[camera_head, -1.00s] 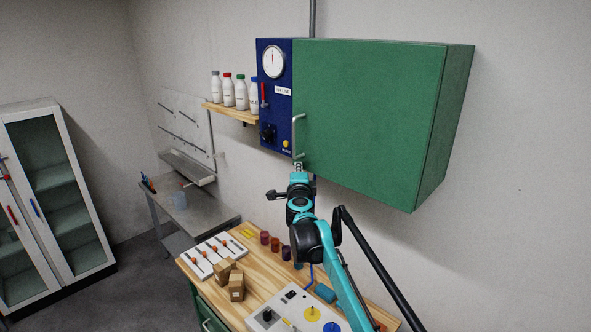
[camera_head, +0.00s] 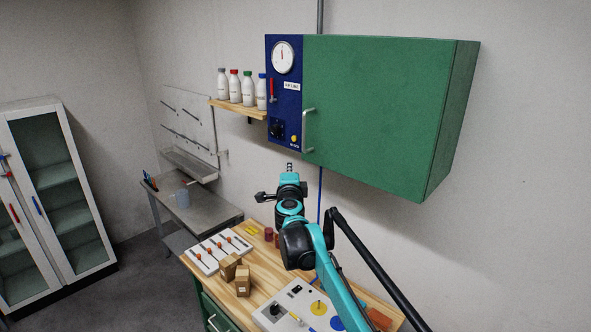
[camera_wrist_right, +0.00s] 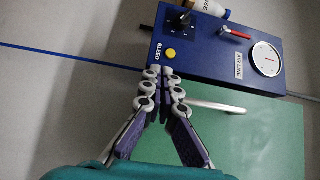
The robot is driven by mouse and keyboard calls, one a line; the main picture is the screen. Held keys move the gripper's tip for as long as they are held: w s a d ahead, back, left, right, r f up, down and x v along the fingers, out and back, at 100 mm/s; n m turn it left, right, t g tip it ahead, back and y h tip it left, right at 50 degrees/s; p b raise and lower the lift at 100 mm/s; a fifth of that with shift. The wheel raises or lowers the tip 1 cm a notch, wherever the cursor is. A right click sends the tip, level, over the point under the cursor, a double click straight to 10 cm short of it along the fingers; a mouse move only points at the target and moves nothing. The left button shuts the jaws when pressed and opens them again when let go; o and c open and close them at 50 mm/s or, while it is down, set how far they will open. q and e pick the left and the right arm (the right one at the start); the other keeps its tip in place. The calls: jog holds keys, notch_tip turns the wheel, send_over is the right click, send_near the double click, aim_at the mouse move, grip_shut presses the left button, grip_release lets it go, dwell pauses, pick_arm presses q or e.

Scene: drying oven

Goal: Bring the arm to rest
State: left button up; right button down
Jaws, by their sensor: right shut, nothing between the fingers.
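My right arm (camera_head: 322,255) in teal and black reaches up over the wooden bench in the head view. Its right gripper (camera_head: 289,166) is below the oven's blue panel, apart from the door handle (camera_head: 308,130). In the right wrist view the right gripper (camera_wrist_right: 164,76) is shut with nothing between its fingers. The drying oven has a shut green door (camera_head: 375,110) and a blue control panel (camera_head: 283,75). The panel (camera_wrist_right: 215,45) and the handle (camera_wrist_right: 215,106) also show in the wrist view. My left gripper is not in view.
The wooden bench (camera_head: 262,262) holds small boxes (camera_head: 242,280), a white rack (camera_head: 215,250) and a control box (camera_head: 290,307). Several bottles (camera_head: 235,87) stand on a wall shelf (camera_head: 238,107). A glass cabinet (camera_head: 58,195) stands far left. Air left of the arm is clear.

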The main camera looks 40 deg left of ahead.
jog(key=s+b, duration=0.1)
jog(key=s, duration=0.6)
jog(key=w+d+f+n+g+b, duration=0.1)
jog(key=d+f+n+b, duration=0.25)
jog(key=d, duration=0.65)
jog(key=w+d+f+n+b, duration=0.1)
jog(key=d+f+n+b, duration=0.15)
jog(key=d+b, duration=0.45)
jog(key=w+d+f+n+g+b, duration=0.1)
jog(key=d+f+n+b, duration=0.2)
jog(key=d, duration=0.9)
pick_arm(q)
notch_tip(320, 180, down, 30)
jog(key=b, duration=1.5)
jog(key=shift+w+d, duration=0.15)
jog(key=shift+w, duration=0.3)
pick_arm(e)
jog(key=s+d+f+g+h, duration=0.1)
jog(key=s+d+f+h, duration=0.2)
jog(key=s+d+f, duration=0.5)
jog(key=s+d+f+n+g+h, duration=0.1)
jog(key=s+d+f+h, duration=0.3)
jog(key=s+d+f, duration=0.5)
jog(key=s+d+f+g+h, duration=0.3)
jog(key=s+d+f, duration=0.5)
jog(key=d+f, duration=1.5)
notch_tip(320, 180, down, 5)
jog(key=shift+s+d+r+n+h, duration=0.2)
jog(key=shift+d+n+h, duration=0.1)
jog(key=shift+d+h, duration=0.1)
